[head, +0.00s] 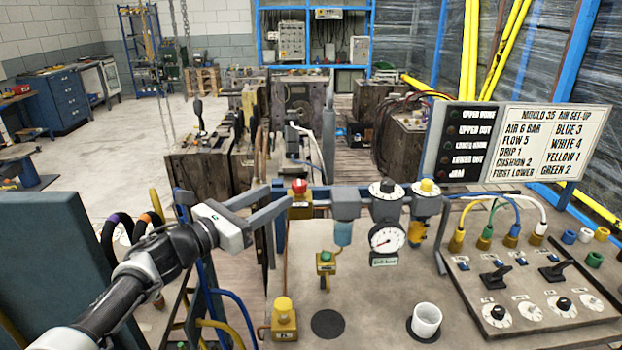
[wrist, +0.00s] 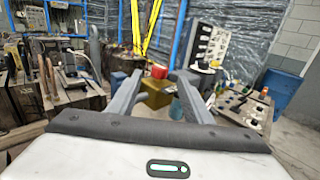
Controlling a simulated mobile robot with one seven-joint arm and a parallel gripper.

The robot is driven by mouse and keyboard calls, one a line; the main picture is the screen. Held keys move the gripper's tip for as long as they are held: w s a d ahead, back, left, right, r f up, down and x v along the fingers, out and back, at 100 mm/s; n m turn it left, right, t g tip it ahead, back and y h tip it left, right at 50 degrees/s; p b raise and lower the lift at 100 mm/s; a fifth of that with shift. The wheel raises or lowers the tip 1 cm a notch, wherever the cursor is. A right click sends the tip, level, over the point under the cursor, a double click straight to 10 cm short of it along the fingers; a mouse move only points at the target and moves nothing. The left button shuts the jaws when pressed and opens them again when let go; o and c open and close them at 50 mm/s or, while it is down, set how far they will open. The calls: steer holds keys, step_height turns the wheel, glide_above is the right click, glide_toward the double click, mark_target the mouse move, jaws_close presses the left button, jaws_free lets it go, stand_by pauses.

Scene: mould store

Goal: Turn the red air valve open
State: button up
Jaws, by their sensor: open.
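The red air valve (head: 299,187) is a red knob on a yellow body, at the left end of the row of air fittings on the bench's back edge. It also shows in the wrist view (wrist: 159,71), straight ahead between my two fingers. My gripper (head: 276,199) is open and empty, reaching in from the left with its fingertips just left of the valve. In the wrist view my gripper (wrist: 158,76) frames the red knob and part of the yellow body. I cannot tell whether a fingertip touches the valve.
A pressure gauge (head: 387,239) and a yellow-topped fitting (head: 427,187) stand right of the valve. A yellow push-button box (head: 284,318) and a white cup (head: 426,320) are on the bench (head: 370,290). A sign board (head: 545,145) stands at the right. Mould blocks are behind.

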mark_target(310, 188)
steer(key=x, duration=1.3)
steer(key=shift+w+d+f+b, duration=0.1)
steer(key=shift+w+b, duration=0.05)
steer(key=shift+b, duration=0.15)
steer(key=c, duration=1.1)
steer(key=shift+o, duration=0.2)
